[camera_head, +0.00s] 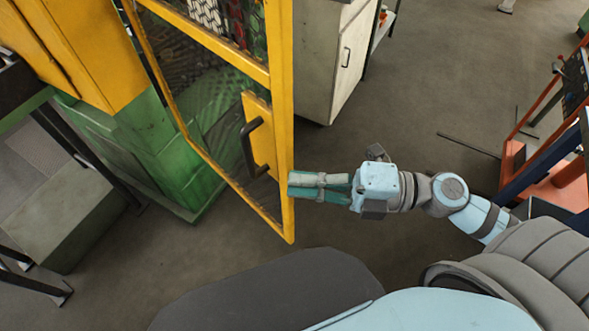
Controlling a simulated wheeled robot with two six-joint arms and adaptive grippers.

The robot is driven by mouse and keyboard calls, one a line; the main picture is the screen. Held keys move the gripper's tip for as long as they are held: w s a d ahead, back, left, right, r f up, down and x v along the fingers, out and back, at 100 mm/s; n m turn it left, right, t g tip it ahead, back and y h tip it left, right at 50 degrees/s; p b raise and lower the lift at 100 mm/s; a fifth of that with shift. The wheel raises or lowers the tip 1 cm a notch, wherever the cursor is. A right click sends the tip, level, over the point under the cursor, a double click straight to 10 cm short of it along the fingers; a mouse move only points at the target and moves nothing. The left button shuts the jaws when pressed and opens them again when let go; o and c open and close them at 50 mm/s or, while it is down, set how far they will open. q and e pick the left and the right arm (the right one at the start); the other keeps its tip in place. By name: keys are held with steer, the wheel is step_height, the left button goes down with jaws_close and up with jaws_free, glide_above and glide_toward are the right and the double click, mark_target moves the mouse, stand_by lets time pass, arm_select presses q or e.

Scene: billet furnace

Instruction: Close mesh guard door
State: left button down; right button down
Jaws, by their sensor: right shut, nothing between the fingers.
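The mesh guard door (283,130) has a yellow frame with dark mesh and stands swung open, its free edge toward me. A black handle (249,148) sits on a yellow plate on the door's left-facing side. My right gripper (292,186) is shut and empty, with its fingertips at the outer right side of the door's edge post, below the handle's height in the picture. It looks touching or very close; I cannot tell which. My left gripper is not in view.
A green and yellow machine (150,140) stands left of the door. A pale cabinet (325,60) is behind it. An orange and blue rack (560,150) stands at the right. Grey floor between the door and the rack is mostly clear, with a thin rod (468,145) there.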

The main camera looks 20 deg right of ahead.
steer(key=w+p, duration=0.1)
steer(key=w, duration=0.3)
steer(key=shift+w+a+r, duration=0.1)
stand_by(0.3)
